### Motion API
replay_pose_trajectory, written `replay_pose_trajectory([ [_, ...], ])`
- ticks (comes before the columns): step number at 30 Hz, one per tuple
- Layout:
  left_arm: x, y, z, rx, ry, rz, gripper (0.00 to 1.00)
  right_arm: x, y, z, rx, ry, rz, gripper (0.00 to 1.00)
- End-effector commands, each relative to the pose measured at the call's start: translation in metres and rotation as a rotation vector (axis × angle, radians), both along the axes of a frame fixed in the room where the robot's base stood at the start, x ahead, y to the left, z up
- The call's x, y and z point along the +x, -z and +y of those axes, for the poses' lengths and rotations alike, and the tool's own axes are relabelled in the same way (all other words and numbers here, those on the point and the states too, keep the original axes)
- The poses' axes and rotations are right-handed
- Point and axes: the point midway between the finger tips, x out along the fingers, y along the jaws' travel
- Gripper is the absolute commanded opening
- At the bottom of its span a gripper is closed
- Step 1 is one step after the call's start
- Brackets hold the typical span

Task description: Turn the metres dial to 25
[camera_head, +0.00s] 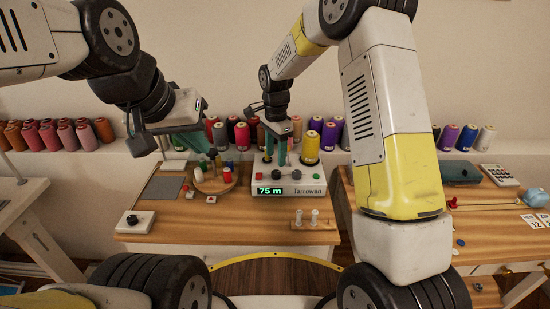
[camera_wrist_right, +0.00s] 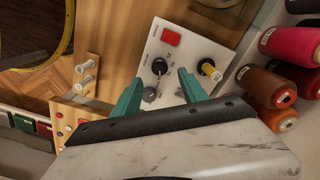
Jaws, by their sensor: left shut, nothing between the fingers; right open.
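A white winding machine (camera_head: 288,187) marked "farrowen" stands on the wooden table, its green display (camera_head: 269,191) reading 75 m. Dark knobs sit on it between a red and a green button; in the right wrist view a black dial (camera_wrist_right: 160,67) and a grey knob (camera_wrist_right: 150,95) show on its white panel. My left gripper (camera_head: 198,148) is shut and empty, above the table's left part.
A yellow spool (camera_head: 310,148) stands on the machine's back. A round wooden thread stand (camera_head: 214,184) is to its left, and a white box with a black knob (camera_head: 134,220) is at the front left. A peg block (camera_head: 313,222) is in front. The table's front middle is clear.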

Motion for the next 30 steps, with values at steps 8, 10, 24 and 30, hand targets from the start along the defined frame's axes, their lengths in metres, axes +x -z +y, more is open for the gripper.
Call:
replay_pose_trajectory([
  [8,0.0,0.0,0.0,0.0,0.0,0.0,0.0,-0.001,0.046,-0.001,0.0,-0.001,0.004,0.5],
  [10,0.0,0.0,0.0,0.0,0.0,0.0,0.0,-0.001,0.054,-0.001,0.0,-0.001,0.002,0.5],
  [24,0.0,0.0,0.0,0.0,0.0,0.0,0.0,-0.001,0.065,-0.001,0.001,-0.001,0.0,0.41],
  [30,0.0,0.0,0.0,0.0,0.0,0.0,0.0,-0.001,0.064,-0.001,0.001,-0.001,0.0,0.01],
])
